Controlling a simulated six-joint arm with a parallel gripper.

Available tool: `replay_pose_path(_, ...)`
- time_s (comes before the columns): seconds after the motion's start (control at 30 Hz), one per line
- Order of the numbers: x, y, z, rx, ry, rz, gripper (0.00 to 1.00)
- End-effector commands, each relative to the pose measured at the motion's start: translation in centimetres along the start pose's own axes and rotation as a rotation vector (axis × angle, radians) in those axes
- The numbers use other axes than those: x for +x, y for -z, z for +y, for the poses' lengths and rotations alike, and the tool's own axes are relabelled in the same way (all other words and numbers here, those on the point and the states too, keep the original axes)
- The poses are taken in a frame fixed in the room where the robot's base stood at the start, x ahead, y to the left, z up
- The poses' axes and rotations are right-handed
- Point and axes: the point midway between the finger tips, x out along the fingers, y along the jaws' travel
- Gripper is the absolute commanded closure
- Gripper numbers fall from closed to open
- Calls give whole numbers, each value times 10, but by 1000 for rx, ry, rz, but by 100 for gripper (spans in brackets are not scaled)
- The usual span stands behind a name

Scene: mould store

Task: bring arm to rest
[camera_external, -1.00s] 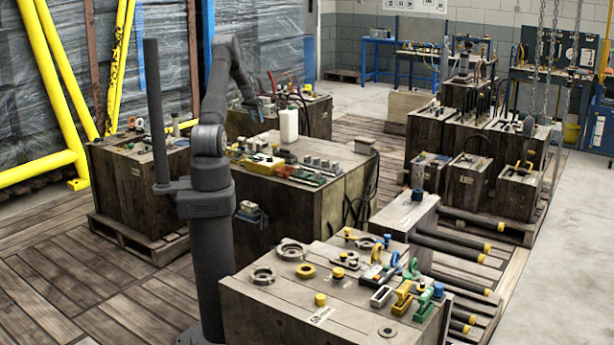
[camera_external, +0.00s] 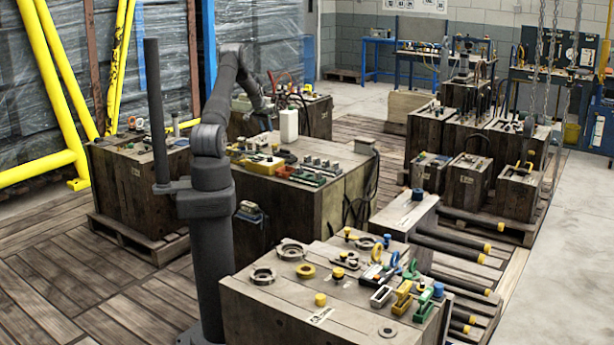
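My arm stands at the left of the middle, on a dark column behind the front crate. Its upper link rises from the shoulder, bends at the elbow near the blue post, and the forearm slopes down to the right. My gripper (camera_external: 264,112) is small and dark at the forearm's end. It shows in front of the back crate, above the far left side of the middle crate. The fingers are too small to tell open from shut, and I see no object clearly held.
The front crate (camera_external: 262,310) bears rings and coloured clamps. The middle crate (camera_external: 290,205) bears tools and a white bottle (camera_external: 289,125). A back crate (camera_external: 318,118) holds cables. A dark upright post (camera_external: 156,110) stands left of my arm. Yellow beams (camera_external: 52,80) lie farther left.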

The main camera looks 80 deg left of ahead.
Motion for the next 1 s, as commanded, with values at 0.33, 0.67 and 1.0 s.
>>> replay_pose_path(0.33,-38,8,60,1,0,3,61)
replay_pose_path(0.67,-53,18,120,35,-15,0,61)
replay_pose_path(1.0,-46,33,186,121,-51,0,61)
